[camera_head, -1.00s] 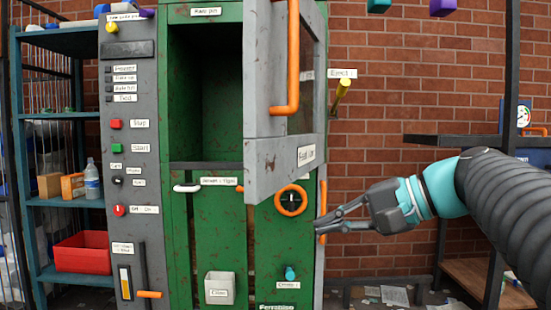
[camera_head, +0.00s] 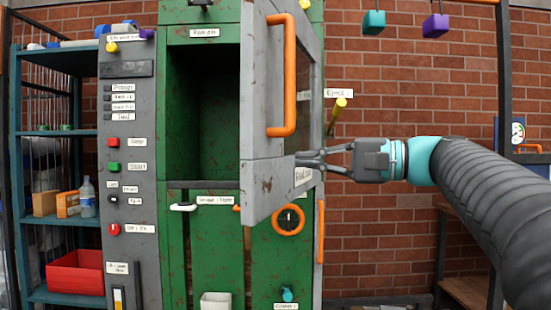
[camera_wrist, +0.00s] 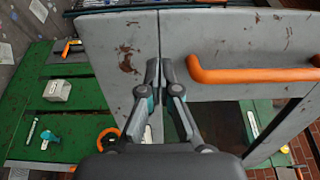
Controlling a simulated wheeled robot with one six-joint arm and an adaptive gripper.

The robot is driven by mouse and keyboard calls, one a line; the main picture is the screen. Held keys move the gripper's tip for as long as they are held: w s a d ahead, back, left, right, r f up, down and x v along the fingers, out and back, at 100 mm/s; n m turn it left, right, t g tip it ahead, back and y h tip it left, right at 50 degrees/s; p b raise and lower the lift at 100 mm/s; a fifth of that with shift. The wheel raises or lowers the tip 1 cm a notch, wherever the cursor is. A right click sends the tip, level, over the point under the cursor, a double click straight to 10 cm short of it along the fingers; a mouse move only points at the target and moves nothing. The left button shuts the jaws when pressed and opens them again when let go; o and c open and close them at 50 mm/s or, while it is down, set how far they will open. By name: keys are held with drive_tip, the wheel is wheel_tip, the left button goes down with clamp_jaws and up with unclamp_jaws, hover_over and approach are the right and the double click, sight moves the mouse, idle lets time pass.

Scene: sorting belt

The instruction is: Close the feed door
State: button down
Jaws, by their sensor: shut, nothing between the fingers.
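The feed door (camera_head: 262,186) is a worn grey panel with an orange bar handle (camera_head: 289,75). It stands swung open at the right of the dark feed opening (camera_head: 204,110) in the green machine. My gripper (camera_head: 300,158) comes from the right, with its fingertips at the lower part of the door, by its label. In the wrist view my gripper (camera_wrist: 159,68) has its fingertips together beside a seam in the grey door (camera_wrist: 210,45), left of the orange handle (camera_wrist: 250,73). Whether the tips touch the door is unclear.
An orange ring knob (camera_head: 289,220) sits on the green front below the door. A yellow-tipped eject lever (camera_head: 338,113) stands just above my gripper. A grey control panel (camera_head: 128,170) is at the left.

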sight(261, 158)
drive_tip(key=shift+x, duration=3.15)
drive_tip(key=shift+a, duration=0.15)
